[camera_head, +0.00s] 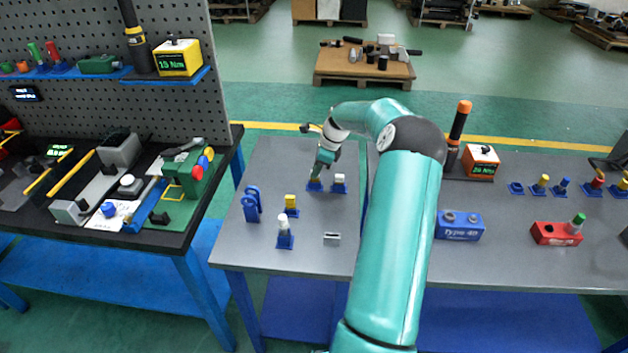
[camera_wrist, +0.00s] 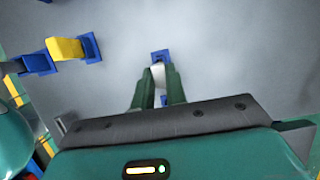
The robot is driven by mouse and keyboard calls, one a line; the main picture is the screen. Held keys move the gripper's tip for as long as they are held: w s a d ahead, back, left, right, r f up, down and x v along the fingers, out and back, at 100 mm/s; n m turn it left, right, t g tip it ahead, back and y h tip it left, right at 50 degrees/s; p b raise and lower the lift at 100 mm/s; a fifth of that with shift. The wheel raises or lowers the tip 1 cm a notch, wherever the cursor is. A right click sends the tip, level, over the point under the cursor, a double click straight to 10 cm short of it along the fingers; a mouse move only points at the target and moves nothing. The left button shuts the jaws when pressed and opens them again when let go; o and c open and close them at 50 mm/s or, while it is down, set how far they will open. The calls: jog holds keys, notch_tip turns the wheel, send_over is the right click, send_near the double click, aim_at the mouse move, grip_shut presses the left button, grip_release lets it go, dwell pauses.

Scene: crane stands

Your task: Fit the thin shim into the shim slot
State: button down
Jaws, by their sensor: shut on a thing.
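My gripper (camera_head: 320,176) points down at the back of the near grey table, just over a small blue stand (camera_head: 314,187). In the wrist view the fingers (camera_wrist: 157,72) are close together on a pale piece (camera_wrist: 158,76). The fingers hide most of it, so I cannot tell for sure that it is the thin shim, or whether it still touches the blue stand. A small grey block with a dark slot-like opening (camera_head: 331,239) sits at the table's front and may be the shim slot.
A white block (camera_head: 340,178) on a blue stand is right beside my gripper. A yellow block (camera_head: 291,201), a white post (camera_head: 284,224) and a blue upright holder (camera_head: 251,204) stand to the left. A blue box (camera_head: 459,226) is to the right.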

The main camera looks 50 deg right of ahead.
jog(key=shift+r, duration=2.15)
